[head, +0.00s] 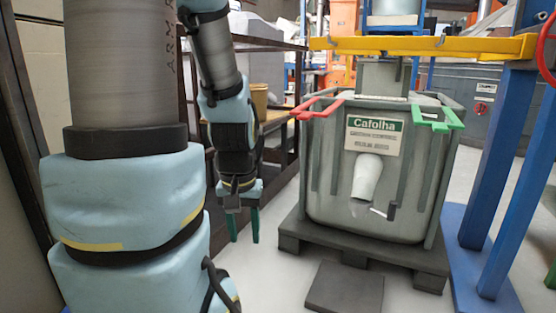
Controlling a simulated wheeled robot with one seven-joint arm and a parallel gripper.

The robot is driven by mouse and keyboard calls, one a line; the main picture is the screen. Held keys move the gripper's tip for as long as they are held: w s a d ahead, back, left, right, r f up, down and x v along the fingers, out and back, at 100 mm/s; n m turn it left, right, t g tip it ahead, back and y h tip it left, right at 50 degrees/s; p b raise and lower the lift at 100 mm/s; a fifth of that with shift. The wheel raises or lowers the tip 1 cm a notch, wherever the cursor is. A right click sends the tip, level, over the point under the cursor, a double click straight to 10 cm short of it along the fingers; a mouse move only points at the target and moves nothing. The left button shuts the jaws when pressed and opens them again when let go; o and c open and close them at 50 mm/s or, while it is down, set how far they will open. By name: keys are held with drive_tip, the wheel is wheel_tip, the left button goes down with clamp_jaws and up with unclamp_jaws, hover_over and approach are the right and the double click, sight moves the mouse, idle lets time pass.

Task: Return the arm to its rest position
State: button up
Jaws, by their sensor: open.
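My gripper (244,226) hangs at the end of my arm, left of the middle of the head view. Its green-tipped fingers point down and stand apart, with nothing between them. The arm comes down from the top of the picture, with a thick grey and light-blue link close to the camera on the left. The gripper is in the air, left of a large grey bin and apart from it in the picture.
The grey bin (330,190), labelled Cafolha, stands on a dark pallet (360,262). Red (318,108) and green (436,121) handles stick out at its top. A blue frame (497,165) with a yellow beam (425,46) stands right. Dark shelving (300,95) is behind my arm. Pale floor shows between.

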wheel_tip(320, 180, up, 38)
drive_tip(key=p, duration=3.6)
drive_tip(key=shift+w+d, duration=0.2)
drive_tip(key=shift+w, duration=0.05)
drive_tip(key=shift+f, duration=0.1)
